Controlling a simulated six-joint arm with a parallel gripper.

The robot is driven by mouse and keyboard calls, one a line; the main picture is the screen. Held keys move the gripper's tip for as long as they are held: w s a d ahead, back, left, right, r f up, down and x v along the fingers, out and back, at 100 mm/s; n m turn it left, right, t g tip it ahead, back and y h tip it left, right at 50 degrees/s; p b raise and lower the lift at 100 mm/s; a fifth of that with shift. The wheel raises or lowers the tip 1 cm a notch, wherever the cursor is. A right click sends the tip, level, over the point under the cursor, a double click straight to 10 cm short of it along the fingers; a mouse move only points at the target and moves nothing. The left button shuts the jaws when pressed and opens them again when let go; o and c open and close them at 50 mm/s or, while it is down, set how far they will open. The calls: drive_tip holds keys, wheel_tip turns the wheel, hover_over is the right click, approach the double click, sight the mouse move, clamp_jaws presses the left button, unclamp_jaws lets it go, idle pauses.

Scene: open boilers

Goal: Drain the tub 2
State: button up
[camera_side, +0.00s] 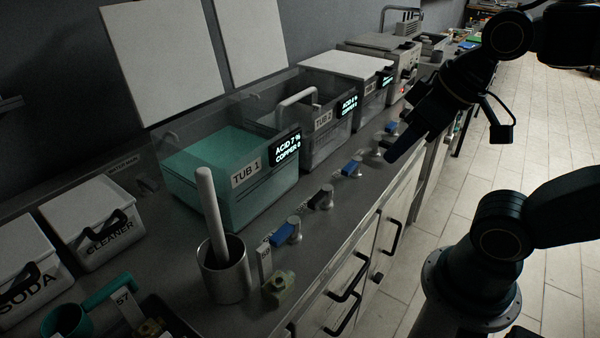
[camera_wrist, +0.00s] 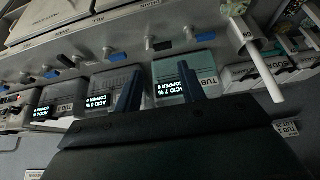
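Tub 2 (camera_side: 321,148) is a clear box with a dark display, behind tub 1 in the side view. It looks free of coloured liquid, and a white curved handle (camera_side: 296,101) rises in it. Valves line the bench in front of the tubs: a blue one (camera_side: 352,168), a black one (camera_side: 323,196) and another blue one (camera_side: 285,233). In the wrist view they show as a blue valve (camera_wrist: 117,57), a black valve (camera_wrist: 163,45) and a blue valve (camera_wrist: 205,37). My gripper (camera_wrist: 160,72) is open and empty, its fingers apart. In the side view my gripper (camera_side: 392,152) hangs above the bench's front edge.
Tub 1 (camera_side: 215,172) holds teal liquid; its display reads acid 7 %. Tub 3 (camera_side: 368,104) stands farther back. A metal cup (camera_side: 226,279) with a white rod stands near the front. Soda and cleaner boxes (camera_side: 95,235) are at left. Cabinet handles (camera_side: 345,285) project below the bench.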

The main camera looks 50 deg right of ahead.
drive_tip(key=g, duration=0.6)
hover_over(391, 144)
wheel_tip(391, 144, down, 4)
drive_tip(key=shift+w+d+r+m, duration=0.1)
drive_tip(key=shift+d+m, duration=0.05)
drive_tip(key=shift+m, duration=0.25)
wheel_tip(391, 144, down, 14)
drive_tip(key=shift+r, duration=0.1)
idle(0.3)
